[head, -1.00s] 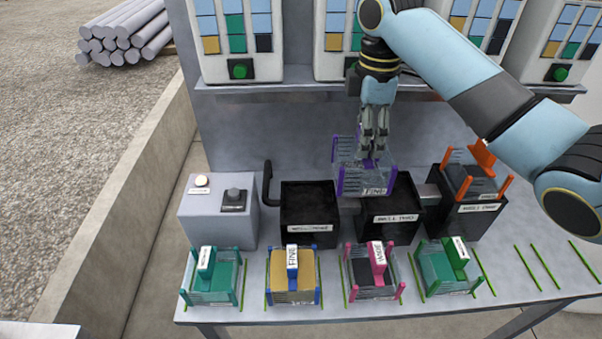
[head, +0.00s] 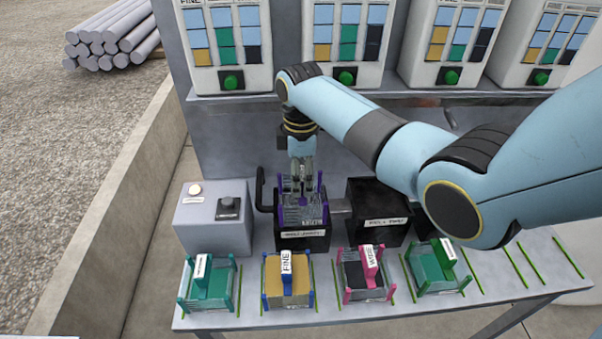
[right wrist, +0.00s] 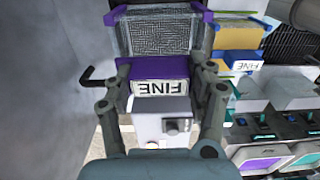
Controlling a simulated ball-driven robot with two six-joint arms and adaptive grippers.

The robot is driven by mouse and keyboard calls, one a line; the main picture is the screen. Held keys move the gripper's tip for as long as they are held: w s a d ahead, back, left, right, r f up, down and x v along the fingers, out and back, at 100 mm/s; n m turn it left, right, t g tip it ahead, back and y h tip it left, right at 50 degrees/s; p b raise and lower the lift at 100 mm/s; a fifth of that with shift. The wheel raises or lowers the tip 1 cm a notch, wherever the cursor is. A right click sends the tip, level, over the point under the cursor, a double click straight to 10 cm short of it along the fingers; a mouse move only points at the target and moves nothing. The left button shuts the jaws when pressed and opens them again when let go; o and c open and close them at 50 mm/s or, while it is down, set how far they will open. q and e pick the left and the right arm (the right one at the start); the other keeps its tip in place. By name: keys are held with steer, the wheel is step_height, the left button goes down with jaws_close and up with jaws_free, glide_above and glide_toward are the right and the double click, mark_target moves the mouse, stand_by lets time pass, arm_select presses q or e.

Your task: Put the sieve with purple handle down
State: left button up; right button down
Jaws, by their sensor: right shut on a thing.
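The sieve with purple handle (head: 305,214) is a clear mesh basket with purple corner posts and a label reading FINE. My right gripper (head: 302,182) is shut on its handle from above. The sieve is at the top of the left black box (head: 303,243); I cannot tell whether it rests in it or hangs just over it. In the right wrist view, the purple handle (right wrist: 160,70) lies between the fingers, with the mesh basket (right wrist: 160,34) beyond. My left gripper is not in view.
A second black box (head: 376,212) stands to the right. A grey control box (head: 211,217) is at the left. Several sieves, including green (head: 209,284), blue (head: 287,283) and pink (head: 366,276), line the table front. Green-marked slots at the front right are empty.

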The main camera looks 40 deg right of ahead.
steer(key=c, duration=0.8)
jaws_free()
steer(key=shift+f, duration=0.1)
steer(key=o, duration=0.4)
step_height(320, 180, up, 12)
steer(key=shift+r+b, duration=0.15)
steer(key=shift+b, duration=0.45)
